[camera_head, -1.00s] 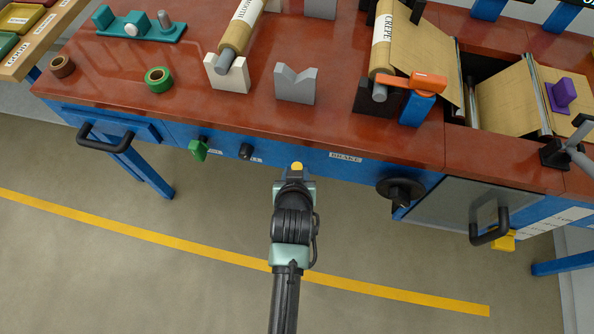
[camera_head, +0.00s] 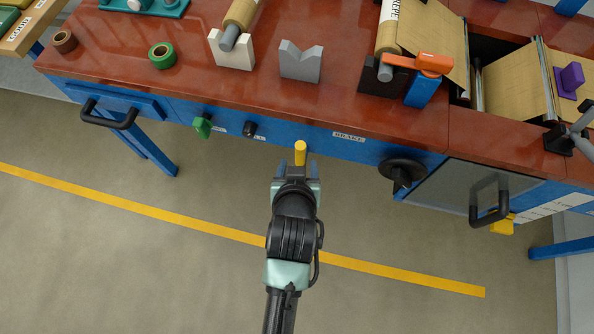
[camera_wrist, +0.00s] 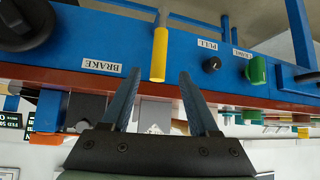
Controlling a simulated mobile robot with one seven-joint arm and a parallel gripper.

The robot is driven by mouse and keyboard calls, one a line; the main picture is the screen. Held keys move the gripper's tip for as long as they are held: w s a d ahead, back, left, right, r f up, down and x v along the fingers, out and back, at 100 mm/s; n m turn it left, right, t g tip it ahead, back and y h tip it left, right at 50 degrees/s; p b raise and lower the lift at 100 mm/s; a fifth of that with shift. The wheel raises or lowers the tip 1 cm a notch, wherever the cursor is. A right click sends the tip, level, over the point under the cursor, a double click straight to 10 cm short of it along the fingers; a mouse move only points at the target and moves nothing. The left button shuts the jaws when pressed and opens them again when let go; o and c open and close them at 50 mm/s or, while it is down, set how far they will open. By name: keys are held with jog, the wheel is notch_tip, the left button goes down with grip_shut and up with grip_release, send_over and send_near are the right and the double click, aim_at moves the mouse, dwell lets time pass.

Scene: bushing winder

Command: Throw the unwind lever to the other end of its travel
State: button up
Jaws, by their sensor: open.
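No label reading "unwind" is legible. A yellow cylindrical handle (camera_head: 300,152) sticks out from the blue front panel beside the BRAKE label; it also shows upright in the wrist view (camera_wrist: 160,52). My gripper (camera_head: 299,166) is open and empty just in front of it. In the wrist view, the two fingers (camera_wrist: 161,74) stand apart, with the handle's end between and beyond their tips; contact cannot be told. An orange lever (camera_head: 420,63) on a blue post (camera_head: 422,89) stands on the bench beside the CREPE roll (camera_head: 389,35). It lies roughly level, pointing left.
A black handwheel (camera_head: 402,172) is right of the yellow handle. A black knob (camera_head: 249,129) and green handle (camera_head: 202,127) are left of it. A grey V-block (camera_head: 300,63) stands on the red bench top (camera_head: 190,92). The floor in front is clear.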

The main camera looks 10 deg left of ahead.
jog(key=shift+v, duration=2.2)
